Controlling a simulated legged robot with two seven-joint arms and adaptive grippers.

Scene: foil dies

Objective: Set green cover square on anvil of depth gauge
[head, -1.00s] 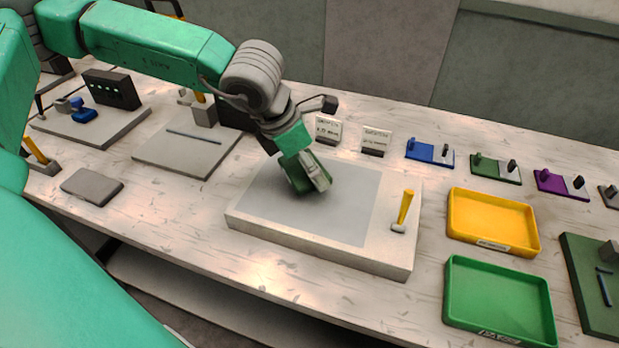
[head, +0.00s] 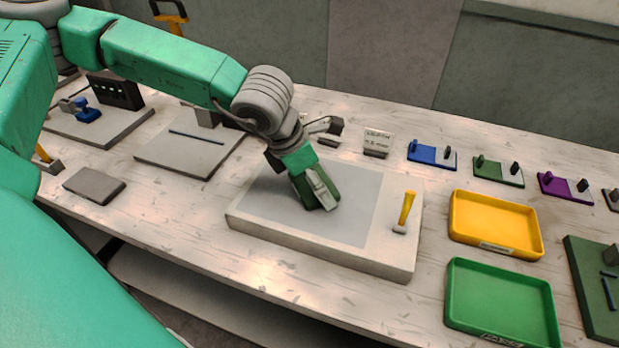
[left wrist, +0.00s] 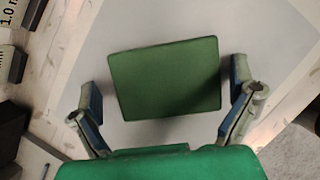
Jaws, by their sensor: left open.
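The green cover (left wrist: 165,78) is a flat, slightly tilted rectangle in the left wrist view, over the grey pad (left wrist: 255,35). My left gripper (head: 318,203) is open. Its two fingers stand on either side of the cover, with a small gap at each side. In the head view the gripper is low over the grey pad (head: 345,215) and mostly hides what is under it. My right gripper is not in view.
The pad lies on a thick white slab (head: 385,255) with a yellow-handled tool (head: 405,212) at its right. Yellow (head: 495,225) and green (head: 500,300) trays stand further right. A grey plate fixture (head: 185,155) and a flat grey block (head: 95,186) are at left.

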